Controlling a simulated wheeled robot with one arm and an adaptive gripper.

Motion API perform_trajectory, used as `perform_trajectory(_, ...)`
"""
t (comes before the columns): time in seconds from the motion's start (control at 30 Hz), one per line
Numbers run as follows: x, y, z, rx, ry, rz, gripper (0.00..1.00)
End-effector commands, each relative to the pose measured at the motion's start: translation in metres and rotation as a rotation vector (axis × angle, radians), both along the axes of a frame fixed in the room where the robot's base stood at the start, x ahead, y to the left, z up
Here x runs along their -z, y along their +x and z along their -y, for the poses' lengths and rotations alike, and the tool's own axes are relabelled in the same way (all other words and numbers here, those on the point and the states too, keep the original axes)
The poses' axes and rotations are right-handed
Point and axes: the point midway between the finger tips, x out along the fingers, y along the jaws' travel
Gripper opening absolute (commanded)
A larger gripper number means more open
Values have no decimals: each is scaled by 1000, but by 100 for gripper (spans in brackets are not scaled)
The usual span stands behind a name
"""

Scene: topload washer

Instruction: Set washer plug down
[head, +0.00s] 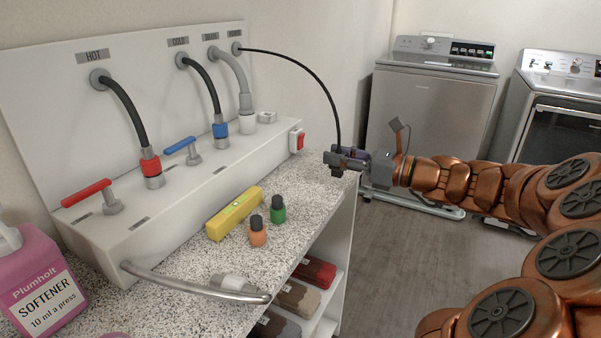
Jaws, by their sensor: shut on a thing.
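A black cord (318,80) runs from the rightmost round port of the wall panel, arches over and drops to my gripper (342,161). My gripper is shut on the washer plug (337,171) at the cord's end. The plug is small and dark, and the fingers hide most of it. In the picture my gripper lies at the far right corner of the speckled countertop (315,185). I cannot tell how high the plug is above it. The topload washer (428,112), grey with a closed lid, stands behind, to the right.
A yellow level (234,212), an orange bottle (257,232) and a green bottle (278,209) stand on the counter. A red switch (297,140) sits on the ledge's end. A pink softener jug (38,275) is at left.

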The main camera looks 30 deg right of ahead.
Motion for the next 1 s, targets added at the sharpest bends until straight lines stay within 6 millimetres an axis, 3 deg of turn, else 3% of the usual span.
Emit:
perform_trajectory(0.3, 10, 61, 26, -3, 1, -4, 0)
perform_trajectory(0.6, 13, 107, 49, -2, -2, 0, 0)
perform_trajectory(1.0, 15, 129, 60, 0, -1, 0, 0)
